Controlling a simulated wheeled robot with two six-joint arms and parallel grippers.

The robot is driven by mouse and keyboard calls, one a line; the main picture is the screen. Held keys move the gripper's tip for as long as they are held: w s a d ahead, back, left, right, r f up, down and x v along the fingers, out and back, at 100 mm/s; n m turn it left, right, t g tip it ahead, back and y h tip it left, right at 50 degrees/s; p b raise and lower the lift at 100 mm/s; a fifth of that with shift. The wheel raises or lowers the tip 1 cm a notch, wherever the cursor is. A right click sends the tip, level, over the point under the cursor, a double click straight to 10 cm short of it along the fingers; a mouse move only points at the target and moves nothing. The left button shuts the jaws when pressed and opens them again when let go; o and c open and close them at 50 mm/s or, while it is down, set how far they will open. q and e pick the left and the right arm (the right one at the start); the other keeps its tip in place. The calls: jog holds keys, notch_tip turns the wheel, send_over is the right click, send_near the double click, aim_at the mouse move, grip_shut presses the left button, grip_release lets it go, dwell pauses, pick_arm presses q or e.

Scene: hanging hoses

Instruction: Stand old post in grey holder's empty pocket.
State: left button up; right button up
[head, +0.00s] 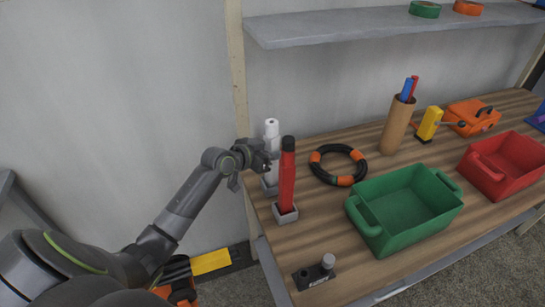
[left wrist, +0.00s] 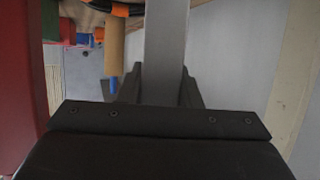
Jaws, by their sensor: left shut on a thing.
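A pale white post (head: 271,128) stands upright at the table's left edge, its lower end at a small grey holder (head: 269,189). My left gripper (head: 268,160) is shut on this post, which shows as a pale upright bar between the fingers in the left wrist view (left wrist: 165,45). A red post with a black top (head: 287,180) stands upright in a grey square holder (head: 286,217) just in front. I cannot tell whether the white post's foot is seated or raised. My right gripper is out of view.
A black block with a grey knob (head: 315,272) lies at the front left of the table. A black-and-orange hose ring (head: 338,181), a green bin (head: 405,205) and a brown tube (head: 397,125) stand to the right. A grey shelf (head: 350,24) hangs above.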

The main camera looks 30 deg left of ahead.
pick_arm(q)
jog(key=shift+f, duration=0.15)
jog(key=o, duration=1.1)
jog(key=shift+r, duration=0.25)
jog(key=p+v, duration=0.7)
jog(key=v, duration=0.5)
jog(key=shift+f, duration=0.1)
